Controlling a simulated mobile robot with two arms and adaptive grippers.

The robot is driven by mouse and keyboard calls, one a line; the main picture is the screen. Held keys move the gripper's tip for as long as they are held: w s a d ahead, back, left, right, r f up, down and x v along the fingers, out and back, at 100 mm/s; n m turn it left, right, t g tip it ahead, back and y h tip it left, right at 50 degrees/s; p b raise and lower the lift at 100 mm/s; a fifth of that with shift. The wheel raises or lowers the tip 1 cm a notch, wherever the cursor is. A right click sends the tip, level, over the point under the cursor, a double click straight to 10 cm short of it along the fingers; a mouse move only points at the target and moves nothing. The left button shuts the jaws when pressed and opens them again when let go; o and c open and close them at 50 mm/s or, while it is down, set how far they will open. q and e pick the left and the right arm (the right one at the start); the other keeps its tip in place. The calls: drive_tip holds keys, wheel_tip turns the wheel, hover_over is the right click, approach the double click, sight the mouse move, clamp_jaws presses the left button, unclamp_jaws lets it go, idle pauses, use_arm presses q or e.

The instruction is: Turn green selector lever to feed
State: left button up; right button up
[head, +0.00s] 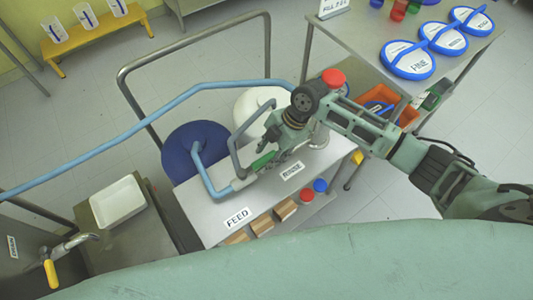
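The green selector lever (263,161) shows on the pipework above a grey bench top (215,212). It lies close to the end of the light blue pipe (218,186). A FEED label (237,217) is at the bench's front left, and a RINSE label (292,171) is farther right. My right gripper (274,151) reaches in from the right and is right at the lever's upper end. Its fingers are small and partly hidden by the wrist, so I cannot tell whether they are closed on the lever. My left gripper is not in view.
A blue round drum (190,150) and a white one (262,103) stand behind the bench. A metal rail (135,103) runs around them. A side table (455,65) with blue-rimmed discs is at the upper right. A white tray (118,201) is at the left.

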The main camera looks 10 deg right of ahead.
drive_tip(key=shift+a+f, duration=0.25)
drive_tip(key=shift+f, duration=0.25)
drive_tip(key=shift+c, duration=0.3)
clamp_jaws()
